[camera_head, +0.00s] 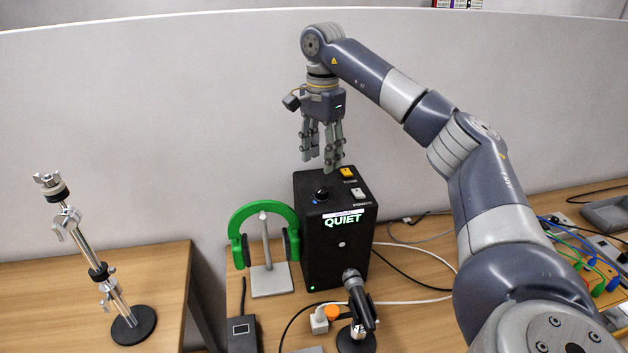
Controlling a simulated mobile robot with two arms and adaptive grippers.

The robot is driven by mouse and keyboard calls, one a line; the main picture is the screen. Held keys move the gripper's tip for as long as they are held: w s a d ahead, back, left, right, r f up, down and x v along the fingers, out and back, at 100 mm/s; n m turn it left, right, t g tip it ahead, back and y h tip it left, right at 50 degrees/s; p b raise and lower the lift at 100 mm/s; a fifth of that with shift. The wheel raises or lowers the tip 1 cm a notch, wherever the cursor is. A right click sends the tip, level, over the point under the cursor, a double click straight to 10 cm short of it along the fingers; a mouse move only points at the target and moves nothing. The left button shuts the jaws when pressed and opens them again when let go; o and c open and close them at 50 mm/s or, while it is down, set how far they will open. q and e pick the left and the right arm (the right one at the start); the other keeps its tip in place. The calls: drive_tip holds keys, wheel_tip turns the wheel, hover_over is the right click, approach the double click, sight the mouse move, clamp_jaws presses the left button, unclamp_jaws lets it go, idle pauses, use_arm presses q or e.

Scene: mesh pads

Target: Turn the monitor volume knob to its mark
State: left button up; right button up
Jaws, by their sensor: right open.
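The monitor (340,258) is a black box standing upright on the wooden desk, with a lit green "QUIET" label on its front. Its volume knob (321,193) is a small black knob on the top face, towards the left, with a small blue spot beside it. A yellow switch (347,171) and a white switch (358,193) sit on the right of the top face. My right gripper (321,164) points down with its fingers apart, above and behind the knob, and holds nothing. The knob's mark is too small to make out. My left gripper is out of view.
A green headset (246,214) on a stand is just left of the monitor. A black microphone (357,300) stands in front, near cables and a white plug (319,321). A metal stand (100,270) is on the left table. A grey partition (150,130) rises behind.

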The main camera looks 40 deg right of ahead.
drive_tip(key=p, duration=0.1)
hover_over(322, 189)
drive_tip(key=f, duration=0.5)
drive_tip(key=shift+s+a, duration=0.1)
drive_tip(key=shift+s, duration=0.2)
drive_tip(key=f, duration=0.2)
drive_tip(key=f+p, duration=0.1)
drive_tip(key=shift+w+f, duration=0.15)
drive_tip(key=shift+w, duration=0.15)
drive_tip(key=shift+s+f, duration=0.1)
drive_tip(key=shift+f, duration=0.2)
drive_tip(key=shift+c, duration=0.8)
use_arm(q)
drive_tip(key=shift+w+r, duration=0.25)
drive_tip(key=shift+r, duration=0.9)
use_arm(e)
drive_tip(key=c, duration=0.9)
